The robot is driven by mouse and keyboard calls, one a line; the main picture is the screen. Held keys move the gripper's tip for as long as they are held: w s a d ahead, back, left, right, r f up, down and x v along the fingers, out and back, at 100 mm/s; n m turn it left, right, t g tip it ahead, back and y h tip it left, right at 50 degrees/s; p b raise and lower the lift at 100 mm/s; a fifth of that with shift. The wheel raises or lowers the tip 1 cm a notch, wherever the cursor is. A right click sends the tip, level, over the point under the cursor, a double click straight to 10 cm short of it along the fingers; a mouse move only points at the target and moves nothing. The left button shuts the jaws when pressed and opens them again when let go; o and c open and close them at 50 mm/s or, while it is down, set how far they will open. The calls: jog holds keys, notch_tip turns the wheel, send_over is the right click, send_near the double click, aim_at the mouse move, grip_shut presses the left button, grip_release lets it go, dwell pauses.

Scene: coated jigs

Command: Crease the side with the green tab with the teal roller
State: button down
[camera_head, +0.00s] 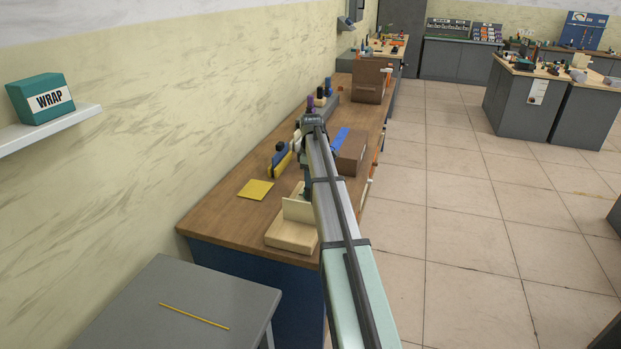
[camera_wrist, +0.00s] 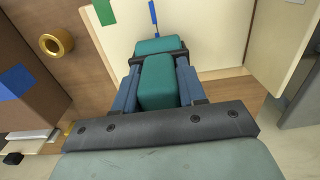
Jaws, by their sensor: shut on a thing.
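My gripper (camera_wrist: 159,80) is shut on the teal roller (camera_wrist: 158,88). The roller's wider teal end (camera_wrist: 160,46) shows beyond the fingers, over or against the cream panel (camera_wrist: 125,38); I cannot tell whether it touches. A green tab (camera_wrist: 104,11) is at the panel's upper left in the wrist view, left of the roller. A narrow blue mark (camera_wrist: 154,14) lies straight ahead of the roller. In the head view, the cream jig (camera_head: 291,236) with its upright plate (camera_head: 298,210) stands at the bench's near end. My arm hides part of it there.
A gold ring (camera_wrist: 57,44) lies on the wooden bench, left of the panel. A brown box (camera_head: 350,152) with blue tape stands behind my arm. A yellow sheet (camera_head: 256,190) lies by the wall. Another cream flap (camera_wrist: 278,42) rises at right in the wrist view.

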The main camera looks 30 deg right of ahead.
jog(key=shift+s+d, duration=0.15)
jog(key=shift+s, duration=0.05)
jog(key=shift+s+d, duration=1.2)
jog(key=shift+d, duration=0.1)
jog(key=shift+s+d, duration=0.75)
jog(key=shift+s, duration=0.05)
jog(key=shift+w+a, duration=0.1)
jog(key=shift+w+a, duration=1.35)
jog(key=shift+w, duration=0.05)
jog(key=shift+r, duration=0.1)
